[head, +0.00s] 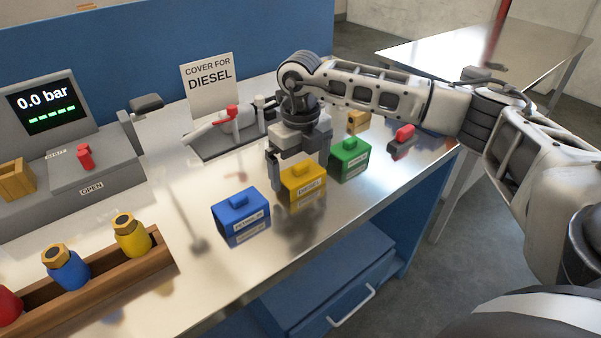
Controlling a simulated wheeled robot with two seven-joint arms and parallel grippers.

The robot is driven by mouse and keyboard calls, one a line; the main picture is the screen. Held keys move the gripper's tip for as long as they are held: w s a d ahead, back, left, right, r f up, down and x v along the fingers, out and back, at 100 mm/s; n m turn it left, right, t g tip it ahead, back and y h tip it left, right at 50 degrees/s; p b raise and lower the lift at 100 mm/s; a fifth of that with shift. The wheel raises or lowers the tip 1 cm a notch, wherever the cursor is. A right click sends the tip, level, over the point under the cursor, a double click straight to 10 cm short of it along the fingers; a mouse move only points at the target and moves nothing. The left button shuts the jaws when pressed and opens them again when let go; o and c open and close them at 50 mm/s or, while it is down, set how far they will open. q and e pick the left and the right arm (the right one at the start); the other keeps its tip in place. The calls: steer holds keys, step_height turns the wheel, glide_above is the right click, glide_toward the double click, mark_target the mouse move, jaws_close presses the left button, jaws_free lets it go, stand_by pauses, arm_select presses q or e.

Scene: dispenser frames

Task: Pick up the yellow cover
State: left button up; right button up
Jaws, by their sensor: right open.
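The yellow cover (302,184) is a small box with a knob on top and a label on its front. It stands on the metal bench (185,185) between a blue cover (240,215) and a green cover (349,158). My right gripper (298,170) is directly above the yellow cover, pointing down. Its jaws are open, with one finger at the left side of the yellow cover and the other behind its right side. Whether the fingers touch it, I cannot tell. My left gripper is not in view.
A sign (210,87) reading "COVER FOR DIESEL" stands behind. A wooden rack (90,288) with coloured bottles is at the front left. A gauge box (45,107) reads 0.0 bar. A red-topped block (403,138) sits right of the green cover.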

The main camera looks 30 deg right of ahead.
steer(key=c, duration=0.9)
steer(key=shift+r, duration=0.1)
